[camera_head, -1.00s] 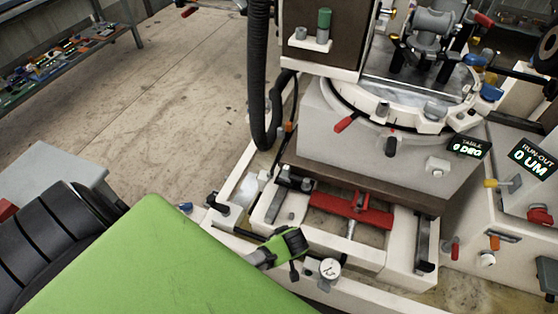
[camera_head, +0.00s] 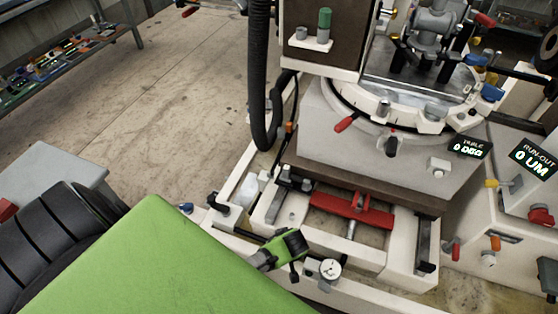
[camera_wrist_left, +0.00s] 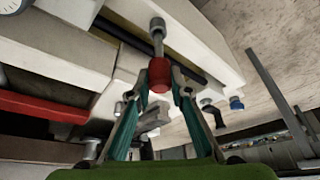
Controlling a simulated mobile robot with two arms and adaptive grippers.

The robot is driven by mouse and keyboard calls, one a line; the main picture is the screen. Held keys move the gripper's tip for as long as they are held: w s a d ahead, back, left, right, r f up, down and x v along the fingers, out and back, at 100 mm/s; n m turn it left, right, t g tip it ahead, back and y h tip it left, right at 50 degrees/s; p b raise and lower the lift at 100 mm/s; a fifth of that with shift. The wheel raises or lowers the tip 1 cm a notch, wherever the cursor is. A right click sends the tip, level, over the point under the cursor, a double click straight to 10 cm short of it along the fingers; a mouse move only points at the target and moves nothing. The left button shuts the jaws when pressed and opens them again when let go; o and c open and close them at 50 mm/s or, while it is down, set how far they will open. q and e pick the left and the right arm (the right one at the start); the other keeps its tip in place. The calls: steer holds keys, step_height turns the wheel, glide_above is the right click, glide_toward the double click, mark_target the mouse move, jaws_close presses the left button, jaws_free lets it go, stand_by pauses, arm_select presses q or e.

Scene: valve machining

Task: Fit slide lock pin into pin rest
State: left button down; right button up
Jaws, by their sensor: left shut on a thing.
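My left gripper (camera_head: 292,258) is small and partly hidden in the head view, beside the front edge of the machine base, left of a dial gauge. In the left wrist view its teal fingers (camera_wrist_left: 160,85) are closed on a red-collared metal pin, which I take as the slide lock pin (camera_wrist_left: 158,73). Its bright shaft and round grey end point up in that picture, over the pale machine base. I cannot tell whether the end touches anything. The pin does not show clearly in the head view. I cannot pick out the pin rest with certainty. My right gripper is not in view.
The dial gauge (camera_head: 330,268) stands close to the right of my gripper. A red crossbar (camera_head: 350,210) lies in the machine base behind it. A black hose (camera_head: 262,80) hangs at the column's left. Open floor (camera_head: 160,110) lies to the left.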

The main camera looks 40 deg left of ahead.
arm_select(q)
steer(key=shift+f+b, duration=1.15)
steer(key=shift+f, duration=0.45)
steer(key=c, duration=1.8)
jaws_free()
steer(key=shift+o, duration=0.2)
steer(key=v, duration=1.2)
